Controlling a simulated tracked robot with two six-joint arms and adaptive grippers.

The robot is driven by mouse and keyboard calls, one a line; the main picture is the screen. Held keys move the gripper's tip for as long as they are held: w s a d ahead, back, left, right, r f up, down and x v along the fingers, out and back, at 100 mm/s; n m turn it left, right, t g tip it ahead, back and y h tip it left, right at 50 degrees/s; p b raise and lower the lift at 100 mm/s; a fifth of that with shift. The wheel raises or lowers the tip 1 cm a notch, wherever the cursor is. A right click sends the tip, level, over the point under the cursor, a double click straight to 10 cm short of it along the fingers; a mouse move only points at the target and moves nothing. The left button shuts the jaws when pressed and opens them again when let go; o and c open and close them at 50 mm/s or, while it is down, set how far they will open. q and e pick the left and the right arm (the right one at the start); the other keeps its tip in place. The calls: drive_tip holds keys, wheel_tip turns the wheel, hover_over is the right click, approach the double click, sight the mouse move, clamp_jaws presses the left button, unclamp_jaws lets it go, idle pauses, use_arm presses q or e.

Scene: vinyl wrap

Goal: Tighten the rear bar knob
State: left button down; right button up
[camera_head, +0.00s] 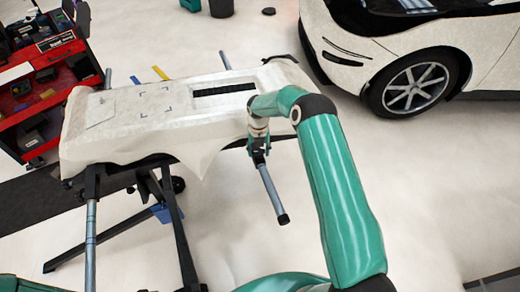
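A white bumper covered in wrap film (170,115) lies on a black stand (150,185) with grey bars. One bar (270,190) sticks out toward me from under the bumper's right part and ends in a black cap (283,219). My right gripper (259,152) is at the inner end of this bar, by the bumper's front edge. The gripper is small and seen from above, so its fingers and any knob between them cannot be made out. Another bar (91,240) sticks out at the left. My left gripper is not in view.
A red tool cart (40,95) stands at the left. A white car (430,40) with its wheel (415,88) is at the upper right. A blue item (162,213) is under the stand. The pale floor right of the stand is mostly clear.

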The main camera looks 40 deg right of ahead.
drive_tip(key=c, duration=0.5)
drive_tip(key=shift+d, duration=0.25)
drive_tip(key=shift+c, duration=0.4)
drive_tip(key=shift+a, duration=0.1)
drive_tip(key=shift+f+m+b, duration=0.2)
drive_tip(key=shift+m+b, duration=0.4)
drive_tip(key=shift+b, duration=0.4)
drive_tip(key=m+b, duration=0.3)
drive_tip(key=b, duration=0.1)
drive_tip(key=shift+m, duration=0.4)
drive_tip(key=m+b, duration=0.3)
drive_tip(key=m, duration=0.1)
drive_tip(key=shift+m, duration=0.3)
drive_tip(key=m+b, duration=0.2)
drive_tip(key=m, duration=0.2)
drive_tip(key=shift+m, duration=0.3)
drive_tip(key=m+b, duration=0.2)
drive_tip(key=m, duration=0.3)
drive_tip(key=shift+s, duration=0.1)
drive_tip(key=m+b, duration=0.1)
drive_tip(key=m, duration=0.4)
drive_tip(key=shift+m, duration=0.4)
drive_tip(key=m+b, duration=0.1)
drive_tip(key=m, duration=0.9)
drive_tip(key=shift+a+m+b, duration=0.1)
drive_tip(key=shift+m+b, duration=0.25)
drive_tip(key=shift+m, duration=0.05)
